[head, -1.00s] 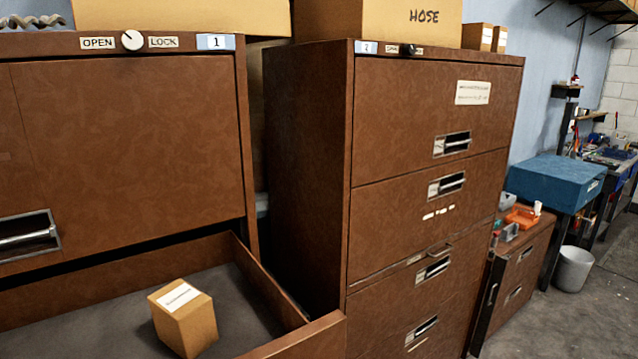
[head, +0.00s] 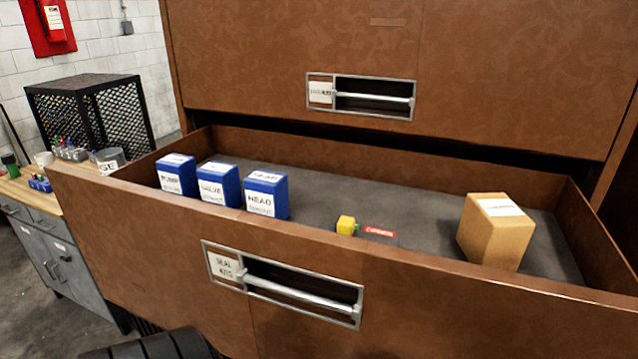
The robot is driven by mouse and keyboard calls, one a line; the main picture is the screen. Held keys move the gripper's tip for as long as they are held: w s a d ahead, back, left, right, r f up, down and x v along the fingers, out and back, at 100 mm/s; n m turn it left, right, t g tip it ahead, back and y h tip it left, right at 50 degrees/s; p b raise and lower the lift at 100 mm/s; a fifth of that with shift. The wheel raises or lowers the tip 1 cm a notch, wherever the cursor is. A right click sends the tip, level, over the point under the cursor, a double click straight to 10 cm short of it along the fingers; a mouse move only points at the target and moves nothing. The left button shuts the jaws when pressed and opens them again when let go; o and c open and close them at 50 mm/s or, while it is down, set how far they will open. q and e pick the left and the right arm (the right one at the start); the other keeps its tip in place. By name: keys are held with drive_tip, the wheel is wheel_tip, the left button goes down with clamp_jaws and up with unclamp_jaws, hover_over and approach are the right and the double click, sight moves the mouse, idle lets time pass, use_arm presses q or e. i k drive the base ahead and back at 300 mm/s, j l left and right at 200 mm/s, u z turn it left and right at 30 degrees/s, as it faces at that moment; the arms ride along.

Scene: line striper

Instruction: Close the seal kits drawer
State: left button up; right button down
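The seal kits drawer (head: 160,262) is pulled out from the brown cabinet and stands open in the head view. Its front carries a "SEAL KITS" label (head: 224,267) and a recessed bar handle (head: 300,295). Inside are blue boxes (head: 218,184) in a row at the left, a small yellow item (head: 346,225) beside a red label (head: 379,232), and a tan carton (head: 495,231) at the right.
A closed drawer with a handle (head: 372,98) is above the open one. A workbench (head: 50,245) with small items and a black mesh cage (head: 90,115) stand at the left. A red box (head: 50,25) hangs on the white block wall.

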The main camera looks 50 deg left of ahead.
sight(403, 286)
drive_tip(key=l+u, duration=0.1)
drive_tip(key=u, duration=1.45)
drive_tip(key=k+j, duration=0.05)
drive_tip(key=j, duration=0.05)
